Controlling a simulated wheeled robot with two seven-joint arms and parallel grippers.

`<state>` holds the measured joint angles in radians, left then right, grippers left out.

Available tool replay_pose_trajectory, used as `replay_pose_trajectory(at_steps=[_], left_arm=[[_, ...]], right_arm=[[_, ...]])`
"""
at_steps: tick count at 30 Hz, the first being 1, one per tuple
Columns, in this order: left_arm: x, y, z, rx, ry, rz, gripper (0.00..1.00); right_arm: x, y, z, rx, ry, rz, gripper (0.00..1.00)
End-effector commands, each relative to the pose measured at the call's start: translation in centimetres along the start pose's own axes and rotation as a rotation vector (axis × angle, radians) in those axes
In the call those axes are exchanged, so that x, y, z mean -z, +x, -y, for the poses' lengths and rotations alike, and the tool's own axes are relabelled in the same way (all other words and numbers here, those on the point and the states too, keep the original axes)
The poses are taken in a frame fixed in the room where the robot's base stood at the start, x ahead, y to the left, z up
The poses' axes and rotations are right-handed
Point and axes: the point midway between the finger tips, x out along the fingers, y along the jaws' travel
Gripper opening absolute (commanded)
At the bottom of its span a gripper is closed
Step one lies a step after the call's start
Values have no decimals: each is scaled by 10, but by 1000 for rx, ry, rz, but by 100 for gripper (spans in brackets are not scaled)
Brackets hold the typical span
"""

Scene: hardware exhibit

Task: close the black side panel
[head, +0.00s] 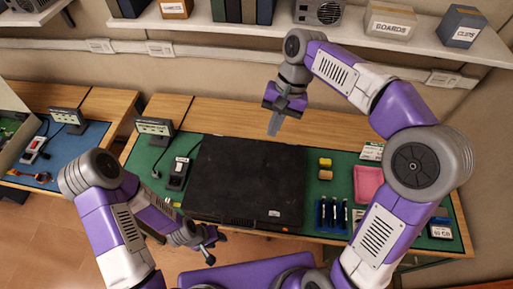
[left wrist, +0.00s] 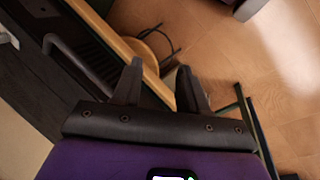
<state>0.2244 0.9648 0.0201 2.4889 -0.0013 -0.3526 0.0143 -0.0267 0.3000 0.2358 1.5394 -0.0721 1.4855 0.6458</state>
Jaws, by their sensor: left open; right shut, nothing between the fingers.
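The black side panel (head: 245,175) is a broad, flat, dark surface on top of a black case lying on the green mat in the middle of the table. No gap under the panel can be made out from above. My left gripper (head: 208,248) is low in front of the table, left of the case's front edge, apart from the panel. In the left wrist view its two fingers (left wrist: 158,82) are spread with nothing between them. A dark case-like surface (left wrist: 45,65) fills the left of that view. My right gripper (head: 273,125) is shut and empty, above the back edge of the case.
A blue holder with pens (head: 331,214), a pink tray (head: 368,184) and small yellow blocks (head: 325,168) lie right of the case. A black device (head: 179,173) and a small sign (head: 154,130) stand left. A shelf (head: 390,33) runs along the back wall.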

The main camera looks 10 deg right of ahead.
Motion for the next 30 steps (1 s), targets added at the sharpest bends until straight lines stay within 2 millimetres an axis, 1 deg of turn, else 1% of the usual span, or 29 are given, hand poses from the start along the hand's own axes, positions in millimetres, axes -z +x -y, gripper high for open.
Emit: replay_pose_trajectory(at_steps=[2, 5, 12, 18, 21, 24, 30], left_arm=[[-1, 1, 1, 0, -1, 3, 43], [-1, 3, 2, 0, -1, 3, 43], [0, 6, 3, 0, -1, 2, 43], [-1, 7, 3, 0, -1, 2, 43], [-1, 7, 3, 0, -1, 2, 43], [-1, 7, 3, 0, -1, 2, 43], [-1, 7, 3, 0, -1, 2, 43]], right_arm=[[-1, 8, 0, -1, -1, 1, 0], [-1, 24, -1, -3, -1, 4, 0], [-1, 77, -1, -3, 0, 5, 0], [-1, 113, 0, -2, -2, 4, 0], [-1, 126, 0, -1, -1, 3, 0], [0, 133, 0, -1, -1, 2, 0], [0, 138, 0, 0, -1, 0, 0]])
